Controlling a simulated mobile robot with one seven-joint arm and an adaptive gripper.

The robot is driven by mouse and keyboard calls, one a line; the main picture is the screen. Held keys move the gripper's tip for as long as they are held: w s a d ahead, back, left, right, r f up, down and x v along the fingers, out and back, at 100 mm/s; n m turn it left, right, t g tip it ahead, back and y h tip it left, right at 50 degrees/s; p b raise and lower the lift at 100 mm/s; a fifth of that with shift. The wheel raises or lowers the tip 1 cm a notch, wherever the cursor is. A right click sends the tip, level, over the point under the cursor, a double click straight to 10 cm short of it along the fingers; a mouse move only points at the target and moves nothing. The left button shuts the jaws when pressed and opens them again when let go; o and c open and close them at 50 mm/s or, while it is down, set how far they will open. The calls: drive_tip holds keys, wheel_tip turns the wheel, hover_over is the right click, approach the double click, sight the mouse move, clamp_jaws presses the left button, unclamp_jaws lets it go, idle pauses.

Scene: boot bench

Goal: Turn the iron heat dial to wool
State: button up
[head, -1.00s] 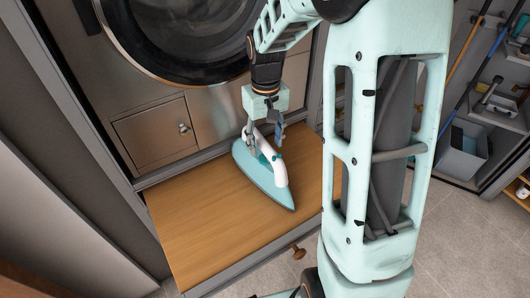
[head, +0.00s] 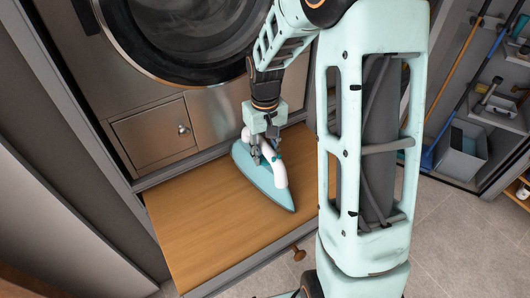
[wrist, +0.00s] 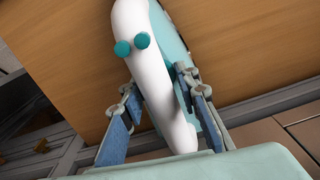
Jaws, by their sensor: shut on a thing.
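The iron (head: 268,183) has a teal body and a white handle. It lies flat on the wooden shelf, its pointed end toward the front right. In the wrist view the white handle (wrist: 150,75) runs up the middle, with two small teal knobs (wrist: 132,45) on it. My gripper (head: 263,152) is down at the rear of the iron. In the wrist view its two fingers (wrist: 160,98) stand on either side of the handle, shut on the iron. The heat dial and its markings cannot be made out; the handle and fingers cover much of that area.
The wooden shelf (head: 190,225) is bare around the iron and has a round knob (head: 299,254) at its front. Behind it are a metal panel with a small door (head: 152,133) and a round machine door (head: 180,40). A grey bin (head: 462,150) stands at the right.

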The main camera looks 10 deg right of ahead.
drive_tip(key=shift+m, duration=0.8)
drive_tip(key=o, duration=1.1)
drive_tip(key=shift+o, duration=0.2)
wheel_tip(320, 180, up, 12)
drive_tip(key=shift+r, duration=0.1)
